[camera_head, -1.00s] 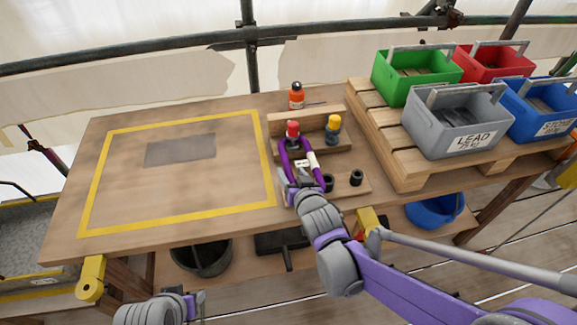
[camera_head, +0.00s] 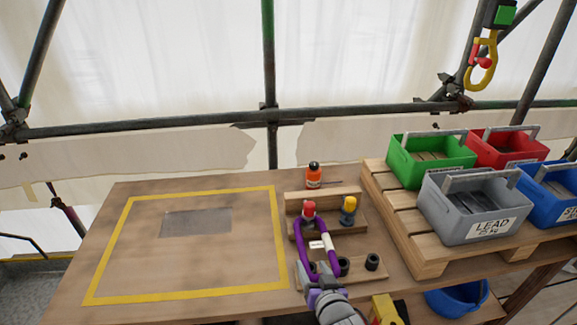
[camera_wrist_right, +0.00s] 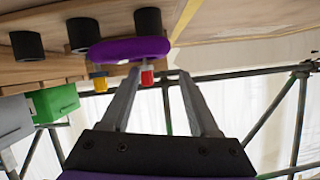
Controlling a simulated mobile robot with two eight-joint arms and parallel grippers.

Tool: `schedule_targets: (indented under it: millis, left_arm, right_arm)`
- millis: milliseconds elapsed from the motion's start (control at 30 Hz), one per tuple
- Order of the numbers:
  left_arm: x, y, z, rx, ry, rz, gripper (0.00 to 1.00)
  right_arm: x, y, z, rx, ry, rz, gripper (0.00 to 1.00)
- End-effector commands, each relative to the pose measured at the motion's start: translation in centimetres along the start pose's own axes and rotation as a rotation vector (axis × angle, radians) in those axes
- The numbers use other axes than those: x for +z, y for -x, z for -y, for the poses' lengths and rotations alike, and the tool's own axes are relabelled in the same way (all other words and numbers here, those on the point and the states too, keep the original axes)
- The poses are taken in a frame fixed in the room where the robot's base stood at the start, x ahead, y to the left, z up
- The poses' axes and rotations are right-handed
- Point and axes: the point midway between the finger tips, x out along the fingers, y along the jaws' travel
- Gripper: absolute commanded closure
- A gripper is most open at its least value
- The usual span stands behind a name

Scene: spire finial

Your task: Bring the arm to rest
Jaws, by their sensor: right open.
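My right gripper (camera_head: 320,281) is over the near part of the small wooden rack on the workbench. In the right wrist view my right gripper (camera_wrist_right: 159,76) has its two fingers spread apart with nothing between them. A red-topped item (camera_head: 309,209) and a yellow-topped item (camera_head: 348,206) stand in the rack. My left gripper is out of view.
An orange bottle (camera_head: 313,177) stands behind the rack. A wooden pallet (camera_head: 415,252) on the right bears green, red, grey and blue crates. A yellow hook (camera_head: 484,62) hangs at the upper right.

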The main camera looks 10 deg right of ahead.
Motion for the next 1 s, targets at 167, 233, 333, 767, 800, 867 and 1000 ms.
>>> schedule_targets:
  millis: [167,233,333,767,800,867,1000]
  left_arm:
    - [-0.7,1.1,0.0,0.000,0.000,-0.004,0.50]
    - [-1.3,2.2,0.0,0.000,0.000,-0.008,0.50]
    - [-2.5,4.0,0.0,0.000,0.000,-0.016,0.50]
    - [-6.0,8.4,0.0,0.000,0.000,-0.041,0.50]
    - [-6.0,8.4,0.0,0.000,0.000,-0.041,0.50]
    - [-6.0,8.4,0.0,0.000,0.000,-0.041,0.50]
    - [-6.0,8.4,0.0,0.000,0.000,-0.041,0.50]
  right_arm:
    - [-0.5,1.8,-1.1,0.043,0.016,0.063,0.38]
    - [-0.6,3.7,-2.1,0.081,0.033,0.132,0.38]
    - [-0.5,7.5,-3.8,0.138,0.065,0.271,0.38]
    - [2.0,19.6,-5.3,0.168,0.137,0.695,0.38]
    - [2.1,19.6,-5.3,0.167,0.137,0.697,0.38]
    - [2.1,19.6,-5.3,0.167,0.137,0.697,0.38]
    - [2.1,19.6,-5.3,0.167,0.137,0.697,0.38]
